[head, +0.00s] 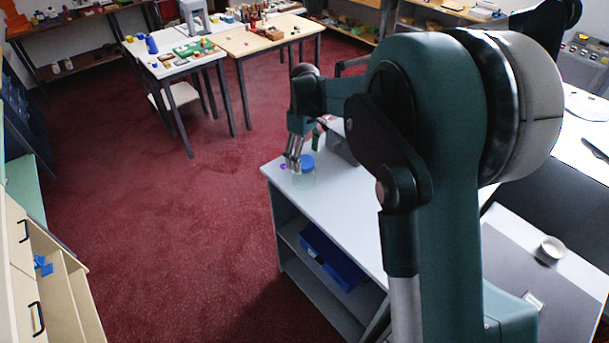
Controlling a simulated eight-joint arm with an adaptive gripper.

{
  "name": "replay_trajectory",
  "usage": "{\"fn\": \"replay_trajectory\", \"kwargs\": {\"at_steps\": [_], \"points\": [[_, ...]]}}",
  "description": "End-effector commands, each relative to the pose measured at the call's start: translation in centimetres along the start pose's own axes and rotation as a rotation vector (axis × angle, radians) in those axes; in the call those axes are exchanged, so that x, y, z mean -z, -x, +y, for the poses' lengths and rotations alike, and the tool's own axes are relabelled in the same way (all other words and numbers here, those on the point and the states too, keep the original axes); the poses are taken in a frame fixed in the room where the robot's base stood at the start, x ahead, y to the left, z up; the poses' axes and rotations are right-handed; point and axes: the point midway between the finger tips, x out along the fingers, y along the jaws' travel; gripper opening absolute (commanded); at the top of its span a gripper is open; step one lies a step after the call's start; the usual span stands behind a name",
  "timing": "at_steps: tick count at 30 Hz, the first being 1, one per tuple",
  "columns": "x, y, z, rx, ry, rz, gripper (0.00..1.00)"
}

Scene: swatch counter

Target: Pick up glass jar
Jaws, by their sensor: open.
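A glass jar (306,177) with a blue top stands near the far left corner of the grey counter (345,200). Its clear body is faint against the counter. My gripper (294,167) is open and reaches down right beside the jar, on its left side in the head view. The fingers overlap the jar's left edge in the picture; I cannot tell whether they touch it. A small purple item (284,166) lies at the counter's edge by the fingers.
A dark grey block (341,149) stands behind the jar, partly hidden by my arm. A blue bin (332,258) sits on the shelf below. A white bowl (552,248) is on the surface at right. Open red floor lies to the left.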

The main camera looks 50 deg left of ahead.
Motion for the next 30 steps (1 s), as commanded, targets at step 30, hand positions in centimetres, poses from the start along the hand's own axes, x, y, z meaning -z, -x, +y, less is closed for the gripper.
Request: {"fn": "replay_trajectory", "kwargs": {"at_steps": [30], "points": [[0.0, -4.7, 0.0, 0.0, 0.0, 0.0, 0.7]]}}
